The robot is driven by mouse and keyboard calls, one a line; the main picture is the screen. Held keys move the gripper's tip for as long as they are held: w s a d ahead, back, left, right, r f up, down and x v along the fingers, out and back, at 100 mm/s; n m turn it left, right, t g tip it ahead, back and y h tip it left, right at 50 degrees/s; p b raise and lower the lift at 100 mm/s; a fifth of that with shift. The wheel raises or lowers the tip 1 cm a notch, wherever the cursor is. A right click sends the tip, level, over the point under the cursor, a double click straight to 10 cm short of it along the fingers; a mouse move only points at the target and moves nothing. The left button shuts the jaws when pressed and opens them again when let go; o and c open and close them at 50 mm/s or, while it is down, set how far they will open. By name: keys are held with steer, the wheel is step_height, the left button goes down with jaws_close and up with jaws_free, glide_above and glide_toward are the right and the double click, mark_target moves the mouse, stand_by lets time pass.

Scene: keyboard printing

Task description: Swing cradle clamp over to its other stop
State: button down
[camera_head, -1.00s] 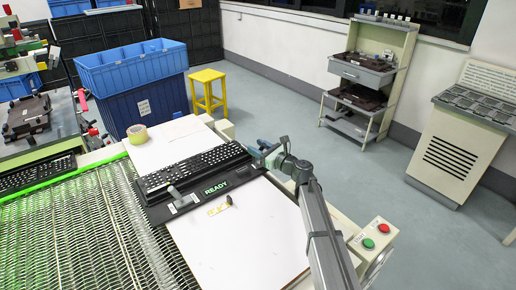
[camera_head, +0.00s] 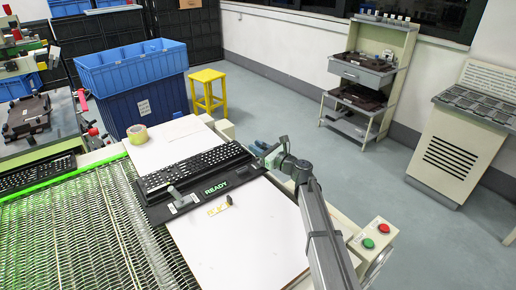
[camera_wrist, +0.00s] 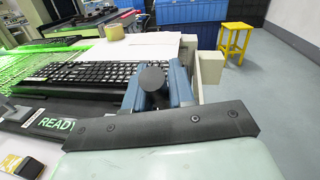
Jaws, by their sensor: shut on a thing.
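The black cradle (camera_head: 160,214) marked READY lies on the white table and holds a black keyboard (camera_head: 195,166). My gripper (camera_head: 260,148) is at the cradle's right end. In the wrist view, the blue fingers of my gripper (camera_wrist: 152,92) are shut on a dark, round-topped clamp knob (camera_wrist: 152,78) beside the keyboard's near end. The fingers and wrist hide the rest of this clamp, so its arm angle cannot be told. A grey lever (camera_head: 177,195) stands at the cradle's left front, apart from my gripper.
A yellow strip with a dark knob (camera_head: 219,207) lies in front of the cradle. A tape roll (camera_head: 137,133) sits behind it. A mesh conveyor (camera_head: 85,225) runs at left. A button box (camera_head: 376,236) stands at right. The front white tabletop (camera_head: 245,250) is clear.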

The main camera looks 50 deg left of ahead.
steer(key=shift+d+f+n+y, duration=0.2)
steer(key=shift+d+y, duration=0.15)
steer(key=shift+y, duration=0.35)
steer(key=shift+d+f+n+y, duration=0.1)
steer(key=shift+d+n+y, duration=0.2)
steer(key=shift+y, duration=0.4)
steer(key=c, duration=1.1)
jaws_free()
steer(key=shift+o, duration=0.2)
steer(key=v, duration=1.4)
steer(key=shift+w+a+f, duration=0.1)
steer(key=shift+f, duration=0.05)
steer(key=shift+c, duration=0.3)
